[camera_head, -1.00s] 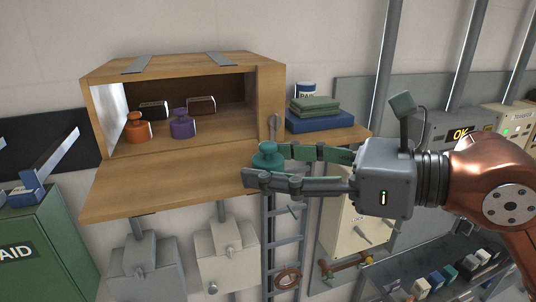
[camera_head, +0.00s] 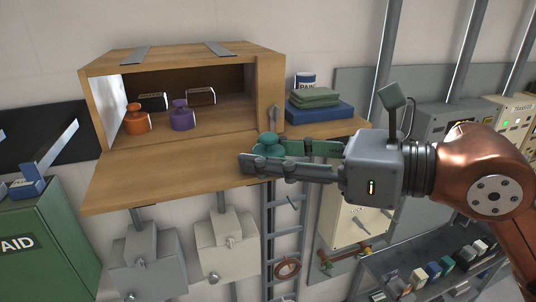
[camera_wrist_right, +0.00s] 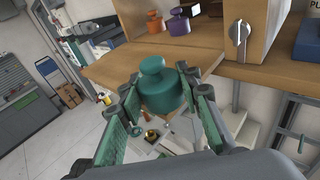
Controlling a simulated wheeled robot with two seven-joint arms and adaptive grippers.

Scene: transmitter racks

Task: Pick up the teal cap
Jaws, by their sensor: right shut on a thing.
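The teal cap (camera_head: 268,147) is a squat round piece with a knob on top. In the head view it is upright by the right end of the cabinet's lowered wooden flap, partly hidden by a finger. My right gripper (camera_head: 262,157) reaches in from the right and is shut on the teal cap. In the right wrist view the teal cap (camera_wrist_right: 160,88) is between the green-padded fingers of my right gripper (camera_wrist_right: 163,92), with its knob up. I cannot tell whether its base touches anything. My left gripper is in neither view.
The open wooden cabinet (camera_head: 270,95) holds an orange cap (camera_head: 136,120) and a purple cap (camera_head: 182,120). Its lowered flap (camera_head: 165,180) lies in front. A side shelf right of the cabinet bears a blue book (camera_head: 320,112), green cloths (camera_head: 315,97) and a can (camera_head: 305,80).

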